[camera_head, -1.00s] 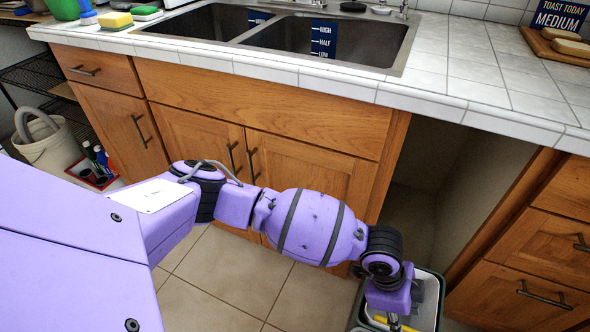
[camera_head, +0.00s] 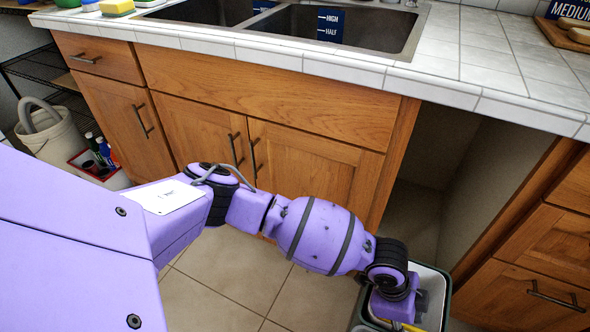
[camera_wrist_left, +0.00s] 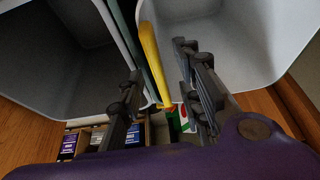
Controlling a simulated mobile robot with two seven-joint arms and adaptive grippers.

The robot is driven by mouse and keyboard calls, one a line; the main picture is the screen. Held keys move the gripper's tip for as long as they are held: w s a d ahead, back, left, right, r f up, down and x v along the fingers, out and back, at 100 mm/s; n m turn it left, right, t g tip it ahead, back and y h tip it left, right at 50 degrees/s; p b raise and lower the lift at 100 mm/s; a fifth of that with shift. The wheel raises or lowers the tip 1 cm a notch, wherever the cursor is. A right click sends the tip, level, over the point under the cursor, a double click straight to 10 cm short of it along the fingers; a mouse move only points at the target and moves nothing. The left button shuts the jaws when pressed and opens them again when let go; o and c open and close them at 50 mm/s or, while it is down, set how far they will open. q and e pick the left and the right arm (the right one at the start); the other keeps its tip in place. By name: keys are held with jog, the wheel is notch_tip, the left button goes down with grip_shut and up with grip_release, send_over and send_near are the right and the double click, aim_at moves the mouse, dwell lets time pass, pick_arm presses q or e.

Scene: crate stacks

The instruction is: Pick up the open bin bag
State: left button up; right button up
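My left arm reaches down to a bin (camera_head: 445,291) with a pale inner lining at the bottom right of the head view; the wrist hides much of it. In the left wrist view my left gripper (camera_wrist_left: 160,58) has its two dark fingers apart, with a yellow strip (camera_wrist_left: 152,62) between them. Whether either finger touches the strip is unclear. A pale grey open-topped lining (camera_wrist_left: 235,50) lies to its right and a darker open one (camera_wrist_left: 60,65) to its left. I cannot tell which is the bag. My right gripper is not in view.
Wooden cabinets (camera_head: 255,85) stand under the tiled counter (camera_head: 455,75), with an open bay (camera_head: 430,190) behind the bin. A white bucket (camera_head: 52,138) and a red tray of bottles (camera_head: 92,163) are at the left. Tiled floor (camera_head: 225,295) is clear below my arm.

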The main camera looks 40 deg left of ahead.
pick_arm(q)
jog(key=shift+f, duration=0.1)
dwell(0.3)
grip_shut()
jog(key=shift+w, duration=0.1)
